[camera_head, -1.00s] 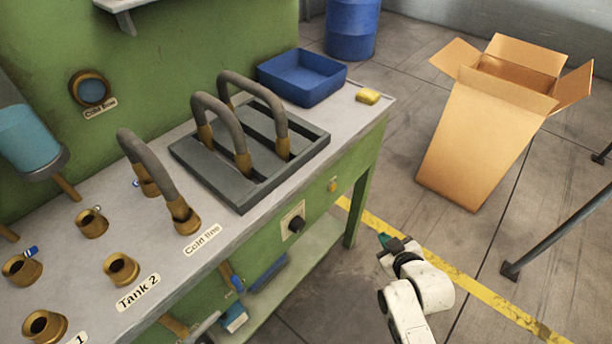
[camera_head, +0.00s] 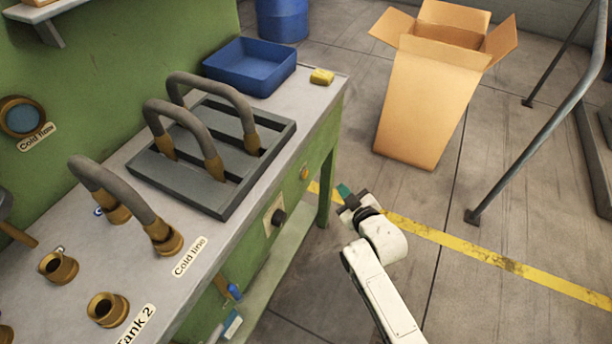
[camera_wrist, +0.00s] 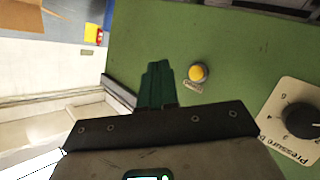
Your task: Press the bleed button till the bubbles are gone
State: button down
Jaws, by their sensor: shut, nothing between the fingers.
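The bleed button is a small round yellow-orange button (camera_wrist: 198,73) on the green front panel of the bench, with a small unreadable label under it in the wrist view. It also shows in the head view (camera_head: 304,173), near the bench's right end. My gripper (camera_head: 345,192) is shut and empty, in front of the panel. In the wrist view its green fingertips (camera_wrist: 156,80) point at the panel a little left of the button, apart from it.
A black knob (camera_wrist: 299,121) on a pale pressure plate sits right of the button in the wrist view. On the bench are a grey rack (camera_head: 181,191) with hoses, a blue tray (camera_head: 250,66) and a yellow sponge (camera_head: 321,76). A cardboard box (camera_head: 425,105) and metal railing (camera_head: 535,135) stand on the floor.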

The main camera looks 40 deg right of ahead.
aim_at(305, 174)
jog(key=w+a+b, duration=0.2)
jog(key=w+b, duration=0.5)
jog(key=shift+a+b, duration=0.25)
jog(key=shift+b, duration=0.05)
jog(key=shift+w, duration=0.15)
dwell(1.8)
jog(key=shift+w+a+b, duration=0.15)
jog(key=shift+w+b, duration=0.15)
jog(key=shift+b, duration=0.05)
jog(key=shift+w+a+b, duration=0.1)
jog(key=shift+w+b, duration=0.25)
dwell(0.6)
jog(key=shift+s+r, duration=0.1)
jog(key=shift+s+d+p, duration=0.2)
jog(key=shift+s+p, duration=0.45)
jog(key=shift+p, duration=0.1)
